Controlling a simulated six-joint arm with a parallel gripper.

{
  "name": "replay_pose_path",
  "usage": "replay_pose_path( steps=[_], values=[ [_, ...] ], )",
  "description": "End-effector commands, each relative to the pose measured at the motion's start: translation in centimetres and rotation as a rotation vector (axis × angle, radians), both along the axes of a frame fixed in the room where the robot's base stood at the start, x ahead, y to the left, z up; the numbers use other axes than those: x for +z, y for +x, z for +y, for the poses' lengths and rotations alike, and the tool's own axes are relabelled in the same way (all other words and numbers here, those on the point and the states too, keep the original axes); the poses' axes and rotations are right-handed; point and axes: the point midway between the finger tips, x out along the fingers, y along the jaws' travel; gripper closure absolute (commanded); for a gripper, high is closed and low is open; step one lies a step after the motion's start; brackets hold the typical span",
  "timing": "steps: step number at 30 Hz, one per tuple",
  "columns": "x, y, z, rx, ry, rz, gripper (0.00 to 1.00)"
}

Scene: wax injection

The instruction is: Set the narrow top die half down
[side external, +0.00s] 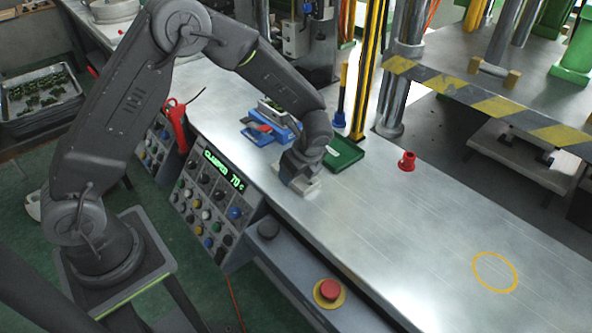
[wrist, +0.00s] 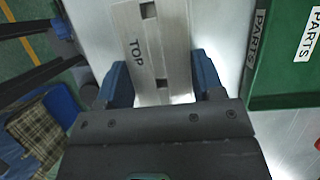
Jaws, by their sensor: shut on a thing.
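The narrow top die half (side external: 313,190) is a flat, pale metal block low over the steel bench. In the side view I cannot tell whether its underside touches the bench. In the wrist view the die half (wrist: 150,35) shows the word TOP and dark square notches along its face. My gripper (side external: 301,178) points down and is shut on the die half. In the wrist view my gripper (wrist: 161,82) has a blue finger against each long side of the block. The near end of the block is hidden under my gripper body.
A green parts tray (side external: 345,154) lies close to the right of my gripper; it also shows in the wrist view (wrist: 262,85). Blue items (side external: 268,128) sit behind. A red piece (side external: 407,161) stands farther right. The bench (side external: 420,230) is clear around a yellow circle (side external: 494,272).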

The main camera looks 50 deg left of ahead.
Motion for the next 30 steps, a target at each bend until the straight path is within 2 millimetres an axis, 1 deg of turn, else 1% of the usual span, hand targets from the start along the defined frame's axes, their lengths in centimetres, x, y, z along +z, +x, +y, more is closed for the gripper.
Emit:
replay_pose_path(
  steps=[5, 15, 19, 20, 27, 30],
  values=[
    [0.0, 0.0, 0.0, 0.000, 0.000, -0.001, 0.75],
    [-1.3, 0.0, 0.0, 0.000, -0.001, 0.000, 0.75],
    [-1.4, -0.1, 0.1, 0.002, 0.000, 0.000, 0.75],
    [-1.5, -0.1, 0.1, 0.003, 0.000, 0.002, 0.37],
    [-1.5, -0.2, 0.1, 0.003, 0.000, 0.005, 0.14],
    [-1.5, -0.3, 0.1, 0.004, -0.001, 0.006, 0.13]
  ],
)
